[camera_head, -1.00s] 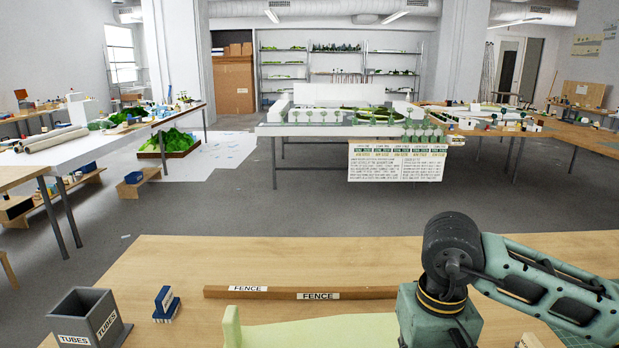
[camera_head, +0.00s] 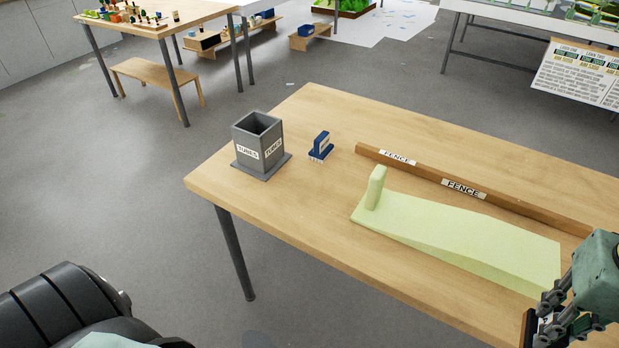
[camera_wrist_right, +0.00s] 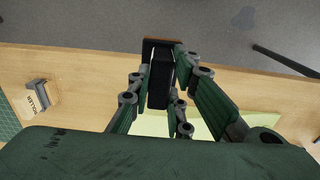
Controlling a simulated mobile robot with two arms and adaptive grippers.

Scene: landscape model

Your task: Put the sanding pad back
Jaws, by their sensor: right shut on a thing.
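My right gripper (camera_head: 555,325) is at the lower right of the head view, near the table's front edge. It is shut on a dark block with a brown edge, which I take to be the sanding pad (camera_head: 528,328). In the right wrist view the pad (camera_wrist_right: 160,85) shows as a black block with a brown end between the fingers (camera_wrist_right: 160,90). The pale green shaped piece (camera_head: 460,240) lies on the table beyond the gripper, with an upright lump at its left end. My left gripper is out of view.
The wooden table (camera_head: 320,230) carries a brown FENCE strip (camera_head: 425,172), a grey TUBES holder (camera_head: 258,145) and a blue brush-like item (camera_head: 320,146). A small labelled holder (camera_wrist_right: 38,97) and green mat (camera_wrist_right: 8,120) show in the wrist view. The table's left front area is clear.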

